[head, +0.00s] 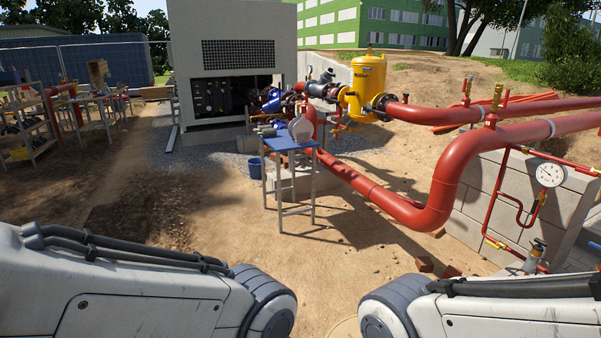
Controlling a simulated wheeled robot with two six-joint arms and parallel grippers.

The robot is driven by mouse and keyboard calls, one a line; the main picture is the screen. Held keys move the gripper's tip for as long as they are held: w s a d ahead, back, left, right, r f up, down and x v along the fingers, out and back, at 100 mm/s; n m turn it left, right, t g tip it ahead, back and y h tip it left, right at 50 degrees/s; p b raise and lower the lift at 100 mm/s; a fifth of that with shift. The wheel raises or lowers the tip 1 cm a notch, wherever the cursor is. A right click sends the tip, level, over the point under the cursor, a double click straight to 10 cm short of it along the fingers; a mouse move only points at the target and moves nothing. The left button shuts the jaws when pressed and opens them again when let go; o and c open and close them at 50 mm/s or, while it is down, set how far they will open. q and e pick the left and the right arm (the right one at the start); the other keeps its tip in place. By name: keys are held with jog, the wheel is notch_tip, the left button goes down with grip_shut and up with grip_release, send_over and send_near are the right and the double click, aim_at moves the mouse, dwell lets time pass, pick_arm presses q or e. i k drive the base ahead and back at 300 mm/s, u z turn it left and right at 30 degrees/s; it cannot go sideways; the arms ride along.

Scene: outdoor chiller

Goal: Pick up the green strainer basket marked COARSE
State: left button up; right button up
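I cannot make out a green strainer basket marked COARSE anywhere in the head view. A small stand with a blue top (283,143) is ahead of me near the middle, with a pale rounded object (300,128) and small dark items on it, too small to identify. At the left, a work table (100,98) and a shelf rack (38,151) hold several small items that I cannot tell apart. Only links of my two arms show along the bottom edge; both grippers are out of view.
A grey chiller unit (238,55) stands behind the blue-topped stand. A blue bucket (255,168) sits beside the stand. Bare dirt ground lies open ahead-left.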

aim_at(267, 133)
jog(key=u, duration=0.5)
jog(key=i, duration=2)
jog(key=u, duration=0.45)
jog(key=i, duration=1.95)
jog(key=z, duration=0.35)
jog(key=i, duration=1.95)
jog(key=z, duration=0.6)
jog(key=i, duration=0.45)
jog(key=z, duration=0.05)
